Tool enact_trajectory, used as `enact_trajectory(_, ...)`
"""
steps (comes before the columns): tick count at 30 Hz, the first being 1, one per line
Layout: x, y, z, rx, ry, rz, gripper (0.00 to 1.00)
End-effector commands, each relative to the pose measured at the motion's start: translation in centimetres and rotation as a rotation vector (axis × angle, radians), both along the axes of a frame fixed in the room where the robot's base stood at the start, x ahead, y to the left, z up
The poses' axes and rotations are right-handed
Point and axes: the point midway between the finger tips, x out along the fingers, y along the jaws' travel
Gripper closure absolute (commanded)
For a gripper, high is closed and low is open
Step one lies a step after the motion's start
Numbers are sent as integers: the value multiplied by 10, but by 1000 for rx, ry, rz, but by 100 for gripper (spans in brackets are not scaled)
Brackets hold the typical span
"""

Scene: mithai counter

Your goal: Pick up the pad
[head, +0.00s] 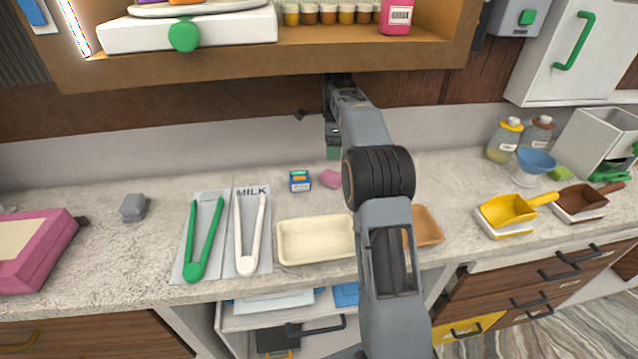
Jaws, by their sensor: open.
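A small pink pad-like block (330,178) lies on the counter near the wall. A small blue box (300,181) with an orange and white label stands just left of it; I cannot tell for sure which of the two is the pad. My gripper (333,152) hangs below the end of my arm, in front of the back wall and under the shelf. It appears above the pink block and apart from it. My gripper is open, with nothing seen in it; its fingers are small and partly hidden.
Green tongs (204,240) and white tongs (250,235) lie on mats at left of a cream tray (314,240). An orange tray (427,226) is partly behind my arm. The shelf (290,55) overhangs the back. Scoops (512,212) stand at right.

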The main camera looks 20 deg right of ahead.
Motion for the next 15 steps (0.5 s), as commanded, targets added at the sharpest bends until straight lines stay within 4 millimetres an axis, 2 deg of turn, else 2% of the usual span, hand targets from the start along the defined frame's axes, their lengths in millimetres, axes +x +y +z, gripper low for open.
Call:
enact_trajectory(1,2,-1,16,0,-16,-109,17)
enact_trajectory(2,1,-1,23,1,-19,-172,17)
enact_trajectory(5,-3,-1,33,8,-10,-342,17)
enact_trajectory(11,-8,1,32,11,24,-522,17)
enact_trajectory(15,-9,2,20,11,26,-563,17)
